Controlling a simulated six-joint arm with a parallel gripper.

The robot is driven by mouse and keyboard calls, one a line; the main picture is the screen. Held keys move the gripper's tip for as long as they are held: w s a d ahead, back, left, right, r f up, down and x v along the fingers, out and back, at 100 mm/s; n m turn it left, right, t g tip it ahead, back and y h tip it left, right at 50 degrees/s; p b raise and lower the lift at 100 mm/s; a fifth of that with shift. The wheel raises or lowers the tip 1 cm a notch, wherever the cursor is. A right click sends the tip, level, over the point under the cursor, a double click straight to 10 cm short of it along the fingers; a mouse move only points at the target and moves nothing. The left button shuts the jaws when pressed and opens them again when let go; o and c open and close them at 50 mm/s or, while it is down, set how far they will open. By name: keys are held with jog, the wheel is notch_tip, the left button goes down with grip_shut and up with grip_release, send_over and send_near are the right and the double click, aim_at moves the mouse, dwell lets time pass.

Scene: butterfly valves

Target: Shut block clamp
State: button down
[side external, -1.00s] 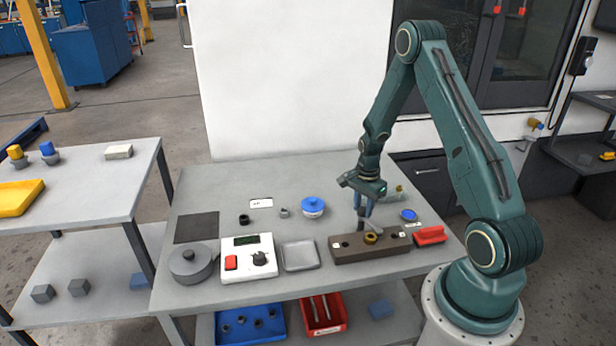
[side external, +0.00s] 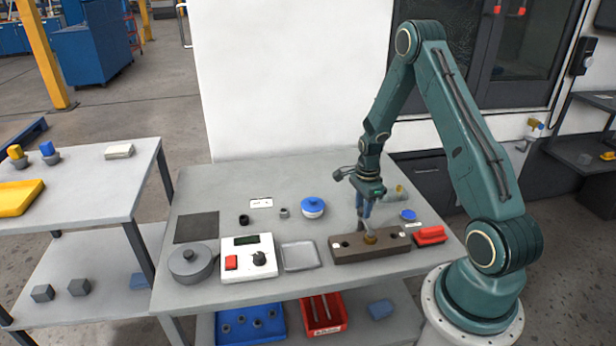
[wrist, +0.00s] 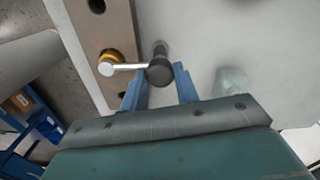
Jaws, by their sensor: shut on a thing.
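The block clamp is a brown block (side external: 345,250) with holes, at the front right of the bench; it also shows in the wrist view (wrist: 92,32). A brass hub (wrist: 108,57) sits on it. A silver lever (wrist: 128,67) runs from the hub to a dark round knob (wrist: 160,71), past the block's edge. My gripper (side external: 364,216) points down over the block. In the wrist view my gripper's blue fingers (wrist: 160,76) stand on either side of the knob, shut on it. In the side view the fingers partly hide the lever and hub.
A red block (side external: 430,234) lies close to the block's right end. A grey tray (side external: 299,256) and a white control box (side external: 249,258) stand to its left. A blue-lidded pot (side external: 313,207) and a blue disc (side external: 408,215) lie behind. The back middle of the bench is mostly clear.

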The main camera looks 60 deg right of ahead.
aim_at(362, 210)
jog(key=c, duration=1.1)
grip_release()
jog(key=shift+o, duration=0.2)
jog(key=shift+r, duration=0.15)
notch_tip(362, 210, up, 14)
jog(key=shift+f, duration=0.2)
jog(key=shift+a+r, duration=0.1)
